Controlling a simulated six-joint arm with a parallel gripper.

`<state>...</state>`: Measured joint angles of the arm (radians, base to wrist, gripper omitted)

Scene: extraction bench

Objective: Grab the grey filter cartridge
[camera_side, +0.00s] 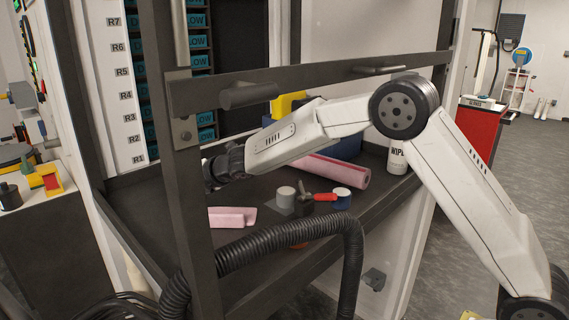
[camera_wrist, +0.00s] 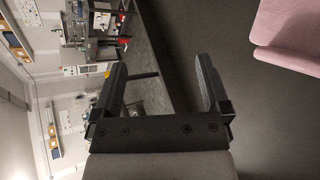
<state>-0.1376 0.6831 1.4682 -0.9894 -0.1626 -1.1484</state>
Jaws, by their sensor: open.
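A short light-grey cylinder (camera_side: 286,194), which looks like the grey filter cartridge, stands upright on a darker grey square patch on the dark bench (camera_side: 262,264) in the side view. My gripper (camera_side: 210,172) is to the left of it and higher, apart from it, close to the frame's upright post. In the wrist view my gripper (camera_wrist: 158,75) is open, with nothing between its two fingers. The cartridge does not show in the wrist view.
A red-handled tool (camera_side: 318,197) and a blue-and-white round item (camera_side: 342,197) sit right of the cylinder. A dark frame bar (camera_side: 310,78) and a black hose (camera_side: 290,228) cross in front.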

